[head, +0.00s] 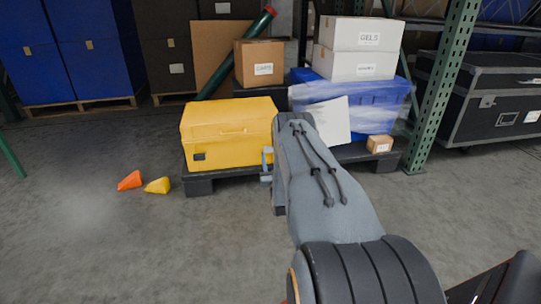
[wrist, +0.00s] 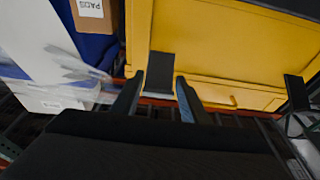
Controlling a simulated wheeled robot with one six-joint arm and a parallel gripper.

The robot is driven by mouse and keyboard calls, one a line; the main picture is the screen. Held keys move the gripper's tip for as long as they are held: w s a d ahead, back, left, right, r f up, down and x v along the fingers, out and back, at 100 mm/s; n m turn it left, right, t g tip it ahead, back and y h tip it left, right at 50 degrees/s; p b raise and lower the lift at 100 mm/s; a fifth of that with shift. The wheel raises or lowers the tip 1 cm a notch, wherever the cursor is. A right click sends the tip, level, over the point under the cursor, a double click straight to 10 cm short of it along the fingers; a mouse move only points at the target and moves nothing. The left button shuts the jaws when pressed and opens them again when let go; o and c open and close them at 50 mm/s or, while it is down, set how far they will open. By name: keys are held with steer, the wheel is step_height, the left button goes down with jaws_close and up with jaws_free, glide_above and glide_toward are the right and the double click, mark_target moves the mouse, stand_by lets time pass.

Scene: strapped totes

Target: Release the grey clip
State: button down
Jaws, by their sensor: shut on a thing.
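The yellow tote (head: 228,135) stands on a low black pallet at the middle of the head view. It fills the upper right of the wrist view (wrist: 220,50). A dark grey clip (wrist: 160,70) lies against its yellow side, between my fingertips. My gripper (wrist: 158,97) is shut on this clip. In the head view my gripper (head: 267,165) shows at the tote's right front corner, partly behind my forearm. The clip itself cannot be made out there.
An orange wedge (head: 130,181) and a yellow wedge (head: 158,186) lie on the floor at left. A blue wrapped load (head: 372,107) with white boxes (head: 358,66) stands right of the tote. A green rack post (head: 440,90) rises further right. The left foreground floor is clear.

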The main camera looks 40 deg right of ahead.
steer(key=c, duration=1)
jaws_free()
steer(key=shift+f, duration=0.1)
steer(key=shift+c, duration=0.2)
steer(key=p+v, duration=0.3)
steer(key=v, duration=0.4)
steer(key=shift+s+a, duration=0.15)
steer(key=shift+s, duration=0.15)
steer(key=shift+f, duration=0.1)
